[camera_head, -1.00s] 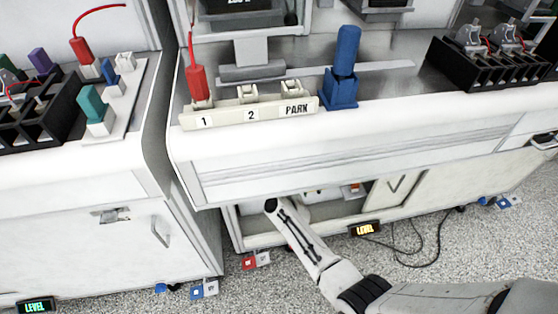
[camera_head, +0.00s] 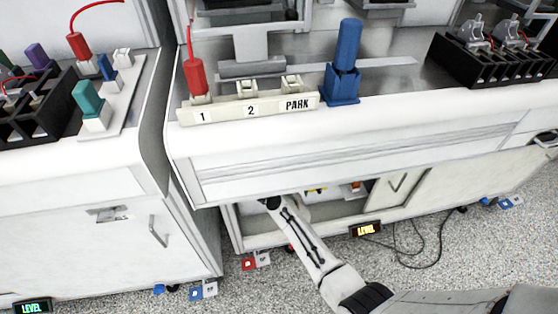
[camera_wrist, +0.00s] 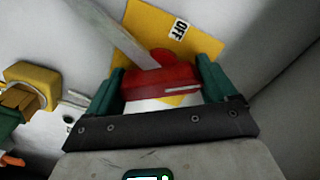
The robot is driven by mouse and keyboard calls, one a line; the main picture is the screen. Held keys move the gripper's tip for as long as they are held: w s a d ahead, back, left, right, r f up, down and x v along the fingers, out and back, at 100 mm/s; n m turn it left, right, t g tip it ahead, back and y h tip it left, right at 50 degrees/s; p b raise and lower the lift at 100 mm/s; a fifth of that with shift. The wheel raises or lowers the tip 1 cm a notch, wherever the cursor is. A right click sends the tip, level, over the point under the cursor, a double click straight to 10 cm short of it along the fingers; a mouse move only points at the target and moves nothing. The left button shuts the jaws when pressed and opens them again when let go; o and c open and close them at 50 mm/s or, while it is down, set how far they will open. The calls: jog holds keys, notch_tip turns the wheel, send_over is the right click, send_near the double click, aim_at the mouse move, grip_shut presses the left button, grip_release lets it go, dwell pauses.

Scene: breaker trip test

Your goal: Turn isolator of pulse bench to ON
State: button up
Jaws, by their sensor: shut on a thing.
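In the wrist view, my gripper (camera_wrist: 160,92) has its green fingers on both sides of the red isolator handle (camera_wrist: 162,80) and is shut on it. The handle sits in front of a yellow plate (camera_wrist: 205,45) with an "OFF" label (camera_wrist: 179,29) at its top. No ON label is visible. In the head view my arm reaches into the open lower compartment (camera_head: 345,213) of the middle bench, and my gripper is hidden there under the bench edge.
A yellow part (camera_wrist: 32,82) is at the left in the wrist view. A grey wall (camera_wrist: 290,100) is close on the right. The bench top holds a red plug (camera_head: 195,75) at 1 and a blue holder (camera_head: 344,65). Cables (camera_head: 415,240) lie on the floor.

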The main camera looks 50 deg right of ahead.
jog(key=m+b, duration=0.1)
jog(key=m, duration=0.6)
dwell(0.7)
jog(key=o, duration=0.8)
jog(key=shift+o, duration=0.2)
jog(key=p+v, duration=0.3)
jog(key=v, duration=0.8)
jog(key=shift+p, duration=0.3)
